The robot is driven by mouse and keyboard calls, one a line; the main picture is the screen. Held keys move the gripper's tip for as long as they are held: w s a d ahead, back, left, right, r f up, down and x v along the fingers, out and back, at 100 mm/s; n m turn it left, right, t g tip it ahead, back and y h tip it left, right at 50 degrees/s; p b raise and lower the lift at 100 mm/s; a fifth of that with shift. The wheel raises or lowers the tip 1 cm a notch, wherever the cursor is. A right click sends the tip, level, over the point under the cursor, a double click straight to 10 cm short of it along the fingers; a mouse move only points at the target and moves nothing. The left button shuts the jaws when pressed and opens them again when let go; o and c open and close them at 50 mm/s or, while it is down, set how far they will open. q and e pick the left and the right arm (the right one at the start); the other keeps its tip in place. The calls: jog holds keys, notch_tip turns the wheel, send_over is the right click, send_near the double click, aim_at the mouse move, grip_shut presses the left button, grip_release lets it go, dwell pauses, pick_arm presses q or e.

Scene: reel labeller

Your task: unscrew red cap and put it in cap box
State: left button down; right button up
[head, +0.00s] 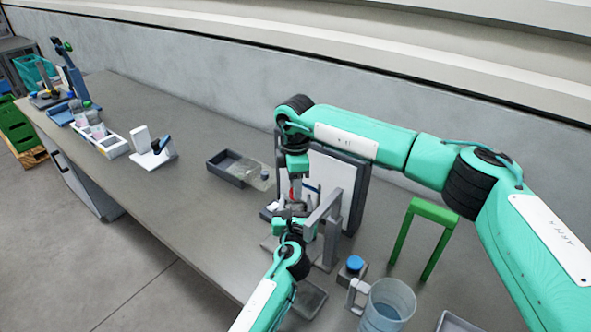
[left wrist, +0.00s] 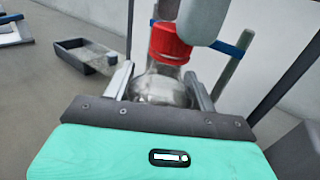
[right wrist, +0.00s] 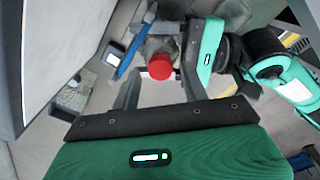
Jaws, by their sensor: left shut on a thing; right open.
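The red cap (left wrist: 170,43) sits on top of a clear bottle (left wrist: 160,88) in the left wrist view. My left gripper (left wrist: 160,92) is shut on the bottle, which is upright between its fingers. My right gripper (right wrist: 158,85) is open and comes from above; the red cap (right wrist: 160,67) shows between its fingers. In the left wrist view a grey right finger (left wrist: 202,20) overlaps the cap's upper right side. In the head view the cap is mostly hidden. A dark grey open box (head: 225,166) lies left of the grippers; I see no label on it.
A clear box (head: 258,176) stands beside the dark box. A grey post frame (head: 328,230) and a panel (head: 352,185) stand close right of the grippers. A green frame (head: 421,236), blue-topped item (head: 355,263) and clear pitcher (head: 388,306) are right.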

jog(key=shift+f, duration=0.7)
grip_shut()
